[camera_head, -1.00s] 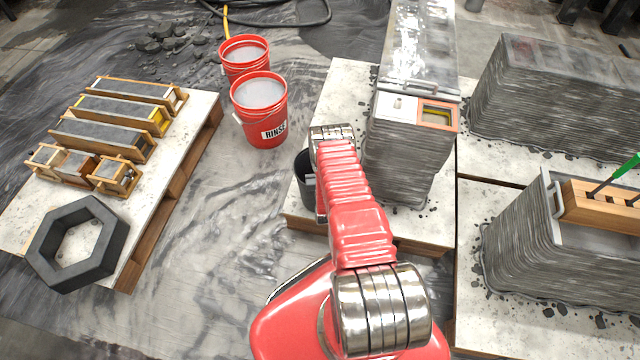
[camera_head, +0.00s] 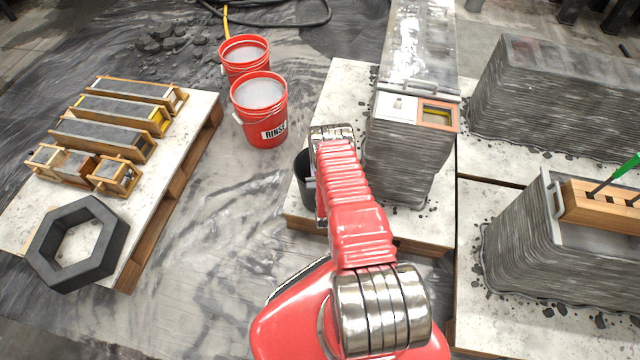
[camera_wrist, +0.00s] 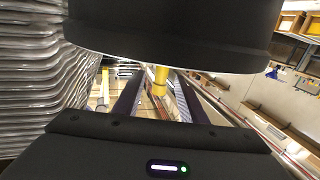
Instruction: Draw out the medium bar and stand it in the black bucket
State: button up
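The black bucket (camera_head: 303,190) stands on the white slab in the head view, left of the layered concrete wall and partly behind my arm. In the wrist view, a large dark round body with a pale lower edge, apparently the bucket (camera_wrist: 170,25), fills the top. My gripper (camera_wrist: 160,88) is at its edge, with two dark fingers apart. A short yellow piece (camera_wrist: 158,80), apparently part of the medium bar, shows between the fingers with a gap on each side. Its far end is hidden behind the dark edge. The wooden block (camera_head: 590,205) at the right holds a green-handled bar (camera_head: 627,167).
The layered concrete wall (camera_head: 405,155) rises close right of the bucket. Two red buckets (camera_head: 260,110) stand behind left. Wooden moulds (camera_head: 105,138) and a dark hexagonal ring (camera_head: 80,243) lie on the left slab. The floor between is open.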

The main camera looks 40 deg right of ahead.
jog(key=v, duration=1.2)
jog(key=shift+s+a, duration=0.15)
jog(key=shift+s, duration=0.05)
jog(key=shift+f, duration=0.1)
